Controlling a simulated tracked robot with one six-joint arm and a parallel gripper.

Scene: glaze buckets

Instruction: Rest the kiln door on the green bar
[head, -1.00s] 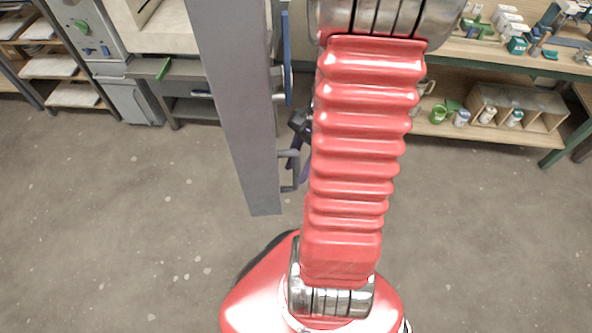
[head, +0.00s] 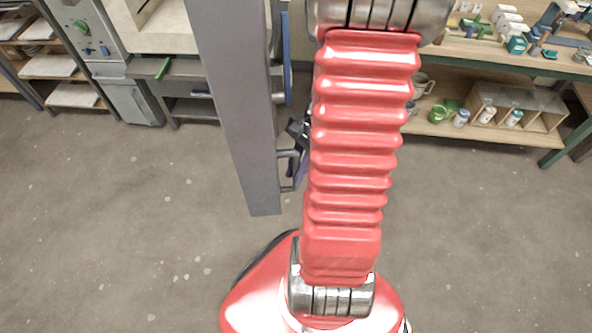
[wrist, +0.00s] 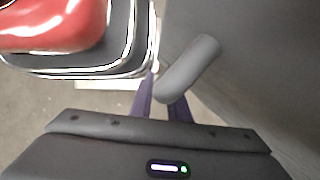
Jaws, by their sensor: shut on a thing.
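The kiln door (head: 235,110) is a tall grey slab seen nearly edge-on, left of my arm in the head view. A grey bar handle (head: 284,170) sticks out from its right face; it shows close up in the wrist view (wrist: 188,68). My gripper (head: 300,162), with purple fingers, is at this handle and shut on it, largely hidden behind my red arm. In the wrist view the fingers (wrist: 162,108) pass beside and behind the handle. The green bar (head: 162,68) is a short slanted piece at the front of the kiln bench, left of and apart from the door.
The pale kiln opening (head: 160,28) is at the upper left, beside a control cabinet (head: 92,35) and shelves of boards. A blue part (head: 287,60) runs along the door's right face. A workbench (head: 500,55) with buckets underneath stands upper right. The near floor is clear.

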